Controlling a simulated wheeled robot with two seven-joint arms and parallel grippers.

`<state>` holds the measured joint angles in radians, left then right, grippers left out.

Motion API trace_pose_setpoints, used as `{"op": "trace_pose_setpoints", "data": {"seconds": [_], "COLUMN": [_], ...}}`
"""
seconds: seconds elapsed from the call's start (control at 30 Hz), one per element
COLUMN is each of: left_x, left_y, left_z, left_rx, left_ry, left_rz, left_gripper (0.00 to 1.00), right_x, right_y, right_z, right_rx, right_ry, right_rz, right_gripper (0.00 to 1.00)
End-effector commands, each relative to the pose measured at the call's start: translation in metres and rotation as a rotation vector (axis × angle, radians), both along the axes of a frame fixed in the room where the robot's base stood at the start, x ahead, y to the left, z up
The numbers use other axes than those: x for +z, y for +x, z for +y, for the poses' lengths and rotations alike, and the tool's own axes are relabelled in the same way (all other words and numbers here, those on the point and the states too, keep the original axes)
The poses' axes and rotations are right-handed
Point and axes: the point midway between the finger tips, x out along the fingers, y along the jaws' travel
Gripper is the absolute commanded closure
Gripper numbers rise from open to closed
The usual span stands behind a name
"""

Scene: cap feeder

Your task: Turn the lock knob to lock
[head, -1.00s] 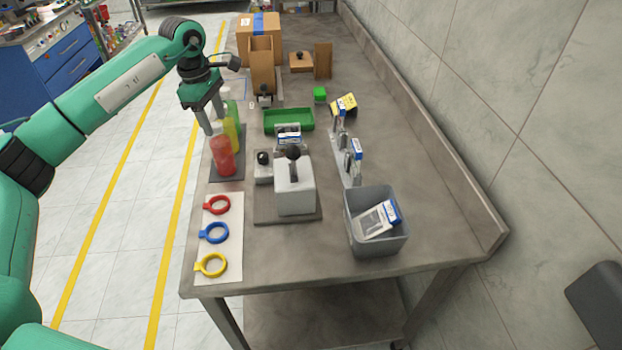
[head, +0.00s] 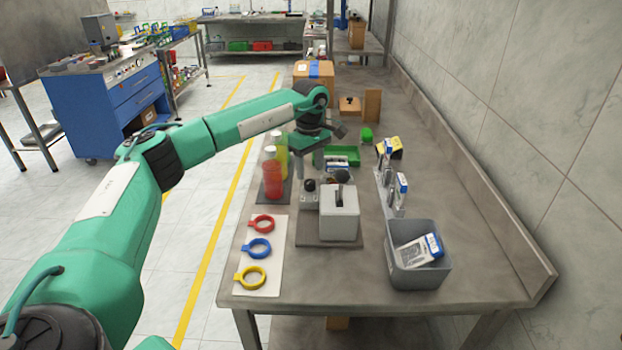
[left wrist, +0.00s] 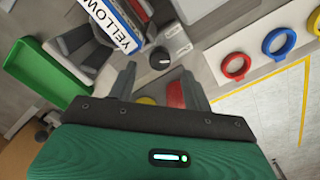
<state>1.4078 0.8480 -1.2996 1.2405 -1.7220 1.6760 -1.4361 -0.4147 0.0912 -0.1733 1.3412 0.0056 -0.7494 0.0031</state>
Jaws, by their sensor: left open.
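A black knob (head: 310,185) sits on a small grey block (head: 308,199) beside a larger grey-white box (head: 340,215). In the left wrist view the round black knob (left wrist: 160,59) shows just past my fingertips, roughly in line with the gap between them. My left gripper (head: 309,172) is over the block from the far side, fingers apart and pointing down. In the left wrist view the left gripper (left wrist: 160,76) has nothing between its fingertips. Whether a finger touches the knob I cannot tell. My right gripper is not in view.
Red bottle (head: 272,181) and a yellow one stand to the left. Red, blue and yellow rings (head: 257,248) lie on a white sheet in front. A green tray (head: 345,154) is behind, a grey bin (head: 418,278) at the right. Box bears a dark lever (head: 342,186).

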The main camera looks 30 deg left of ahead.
Motion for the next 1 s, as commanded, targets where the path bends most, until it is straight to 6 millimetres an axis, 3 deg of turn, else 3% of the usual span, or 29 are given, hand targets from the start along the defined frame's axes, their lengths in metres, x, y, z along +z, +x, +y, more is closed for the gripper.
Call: {"op": "trace_pose_setpoints", "data": {"seconds": [0.1,0.3,0.63,0.67,0.87,1.0], "left_x": [-0.021,-0.04,-0.045,-0.045,-0.045,-0.044], "left_y": [-0.001,0.0,0.0,0.0,0.0,0.0], "left_z": [0.0,0.0,0.0,0.0,0.0,0.0], "left_rx": [0.0,0.0,0.0,0.0,0.0,0.001], "left_ry": [0.001,-0.001,-0.001,-0.001,-0.001,-0.001], "left_rz": [0.003,0.0,0.0,0.0,0.0,-0.001], "left_gripper": [0.5,0.5,0.5,0.52,0.91,0.94], "right_x": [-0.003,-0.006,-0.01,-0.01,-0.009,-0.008], "right_y": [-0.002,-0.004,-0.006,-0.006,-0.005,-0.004], "right_z": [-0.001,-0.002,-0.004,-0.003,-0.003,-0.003], "right_rx": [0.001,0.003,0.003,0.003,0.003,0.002], "right_ry": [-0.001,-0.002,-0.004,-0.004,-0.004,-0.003], "right_rz": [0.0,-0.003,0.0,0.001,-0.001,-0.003], "right_gripper": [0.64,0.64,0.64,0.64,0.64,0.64]}}
